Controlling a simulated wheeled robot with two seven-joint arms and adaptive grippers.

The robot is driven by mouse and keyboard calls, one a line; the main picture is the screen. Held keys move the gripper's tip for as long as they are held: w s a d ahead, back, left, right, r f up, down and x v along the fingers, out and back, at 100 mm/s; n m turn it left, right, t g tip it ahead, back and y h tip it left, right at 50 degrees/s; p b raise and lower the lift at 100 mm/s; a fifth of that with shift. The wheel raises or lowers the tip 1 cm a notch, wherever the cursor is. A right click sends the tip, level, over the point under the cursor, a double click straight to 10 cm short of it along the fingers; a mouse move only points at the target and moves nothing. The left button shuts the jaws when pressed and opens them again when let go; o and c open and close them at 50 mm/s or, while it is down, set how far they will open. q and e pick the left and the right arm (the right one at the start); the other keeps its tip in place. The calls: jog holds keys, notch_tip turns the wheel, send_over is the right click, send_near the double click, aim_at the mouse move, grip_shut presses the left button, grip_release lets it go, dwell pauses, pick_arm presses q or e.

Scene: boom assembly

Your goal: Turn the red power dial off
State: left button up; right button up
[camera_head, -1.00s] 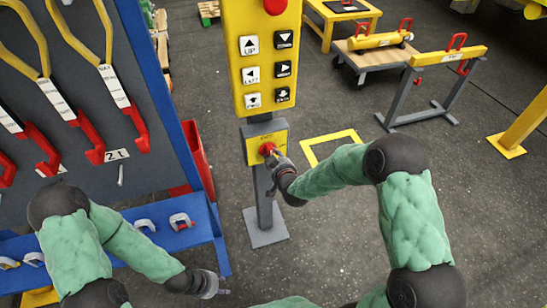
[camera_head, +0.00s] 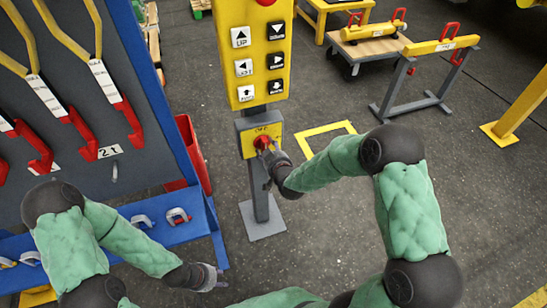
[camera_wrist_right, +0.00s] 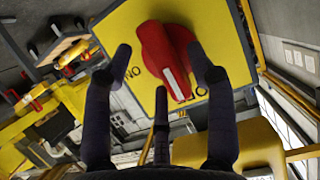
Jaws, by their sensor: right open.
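The red power dial (camera_head: 262,141) sits on a small yellow plate (camera_head: 250,150) below the button panel; it also shows large in the right wrist view (camera_wrist_right: 163,42). Its white mark points down and slightly right in that view, between an "ON" label at left and a second label partly hidden by a finger. My right gripper (camera_head: 271,154) is open at the dial, its fingers spread on either side of it in the wrist view; contact cannot be told. My left gripper (camera_head: 214,277) hangs low, away from the dial, its opening unclear.
The yellow button panel (camera_head: 258,98) stands above the dial on a grey post (camera_head: 261,195). A blue tool rack (camera_head: 150,90) with hanging slings and a red bin (camera_head: 192,150) are to the left. Open floor lies to the right, with a yellow floor square (camera_head: 325,129).

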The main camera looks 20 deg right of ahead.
jog(key=v, duration=1.1)
jog(key=shift+s, duration=0.25)
jog(key=s+a+f+m+g+y, duration=0.1)
jog(key=s+a+f+g, duration=0.15)
jog(key=f, duration=0.55)
jog(key=s+a+f+g+y, duration=0.1)
jog(key=s+f+g, duration=0.3)
jog(key=f, duration=0.3)
jog(key=s+a+f+m+g, duration=0.1)
jog(key=s+a+f+g, duration=0.1)
jog(key=s+f, duration=0.4)
jog(key=s+a+f+m+g+y, duration=0.1)
jog(key=s+a+f+g, duration=0.2)
jog(key=s+f, duration=0.3)
jog(key=shift+s+f+g+y, duration=0.2)
jog(key=shift+s+g+y, duration=0.1)
jog(key=shift+s+g, duration=0.55)
